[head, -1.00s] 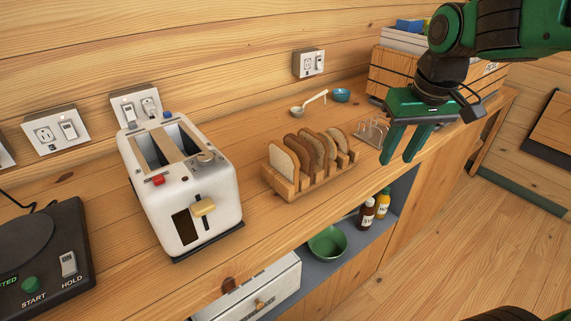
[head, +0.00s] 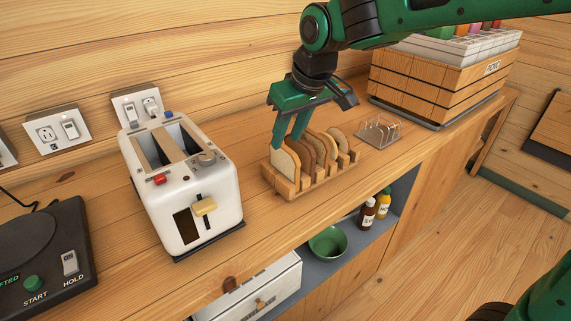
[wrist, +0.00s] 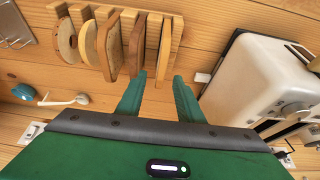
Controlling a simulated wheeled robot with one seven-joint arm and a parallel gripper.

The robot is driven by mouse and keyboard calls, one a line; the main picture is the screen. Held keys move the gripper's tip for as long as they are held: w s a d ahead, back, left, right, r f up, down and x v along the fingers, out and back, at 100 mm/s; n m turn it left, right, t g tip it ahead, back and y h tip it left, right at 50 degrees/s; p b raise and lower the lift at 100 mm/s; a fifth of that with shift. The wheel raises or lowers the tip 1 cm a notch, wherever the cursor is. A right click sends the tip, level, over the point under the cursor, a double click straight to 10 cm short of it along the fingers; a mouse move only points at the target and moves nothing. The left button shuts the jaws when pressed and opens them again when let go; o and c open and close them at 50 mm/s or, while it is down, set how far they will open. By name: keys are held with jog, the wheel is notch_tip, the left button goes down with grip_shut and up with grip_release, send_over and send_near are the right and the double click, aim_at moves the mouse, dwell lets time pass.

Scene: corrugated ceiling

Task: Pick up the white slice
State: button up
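The white slice (head: 284,163) is the palest slice, standing upright at the left end of the wooden rack (head: 312,186) in the head view. In the wrist view it is the rightmost slice (wrist: 164,48), seen nearly edge-on. My gripper (head: 287,147) is at the top of this slice, its fingers pointing down and spread apart. In the wrist view the fingertips of my gripper (wrist: 159,78) lie to either side of the slice's near end. I cannot tell whether they touch it. The fingers partly hide the slice's top in the head view.
Several browner slices (head: 319,148) stand close behind in the same rack. A white toaster (head: 190,195) stands to the left. A wire rack (head: 380,132) and a wooden crate (head: 430,90) stand to the right. The counter between toaster and rack is clear.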

aim_at(285, 146)
jog(key=shift+x, duration=2.45)
jog(key=shift+s+d+f, duration=0.1)
jog(key=shift+s+f, duration=0.05)
jog(key=shift+f, duration=0.2)
jog(key=shift+c, duration=0.7)
grip_shut()
